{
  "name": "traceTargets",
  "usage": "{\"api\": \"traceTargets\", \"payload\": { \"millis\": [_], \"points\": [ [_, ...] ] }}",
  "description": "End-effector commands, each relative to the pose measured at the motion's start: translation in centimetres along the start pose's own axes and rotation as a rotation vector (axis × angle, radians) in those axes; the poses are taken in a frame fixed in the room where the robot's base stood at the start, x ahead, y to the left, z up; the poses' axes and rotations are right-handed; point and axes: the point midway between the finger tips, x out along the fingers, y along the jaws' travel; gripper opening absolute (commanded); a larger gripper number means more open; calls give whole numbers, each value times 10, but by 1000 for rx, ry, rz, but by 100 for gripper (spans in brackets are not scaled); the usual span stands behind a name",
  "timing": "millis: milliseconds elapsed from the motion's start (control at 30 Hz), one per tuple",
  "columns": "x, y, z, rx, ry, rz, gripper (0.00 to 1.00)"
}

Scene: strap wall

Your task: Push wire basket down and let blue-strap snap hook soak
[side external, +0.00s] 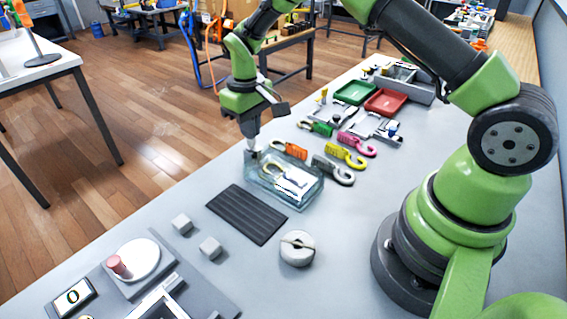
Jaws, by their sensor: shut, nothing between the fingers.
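A clear glass bath (309,197) stands on the grey bench in the middle of the view. Inside it lie a pale hook-shaped piece (271,167) and a white and silvery piece (293,182). The basket's wires are too small to make out, and I cannot tell whether it is up or down. No blue strap shows on the hook in the bath. My gripper (251,147) is shut and empty, pointing down at the bath's back left corner. I cannot tell whether its tips touch the basket or rim.
Orange (290,149), green (317,127), pink (357,144), yellow (345,155) and dark grey (333,170) hooks lie behind and right of the bath. A black ribbed mat (247,214) and a round slotted weight (297,248) are in front. Green (355,92) and red (386,101) trays stand behind.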

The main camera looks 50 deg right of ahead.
Motion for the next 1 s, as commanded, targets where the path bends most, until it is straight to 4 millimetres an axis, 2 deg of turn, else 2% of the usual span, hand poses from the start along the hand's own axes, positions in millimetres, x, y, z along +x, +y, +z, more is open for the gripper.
{"api": "traceTargets", "payload": {
  "millis": [167, 700, 1000],
  "points": [
    [-8, 0, -1, -1, 3, 0, 0],
    [-57, 0, -1, 0, 3, 0, 0],
    [-61, 0, 0, -1, 1, 0, 0]
  ]
}}
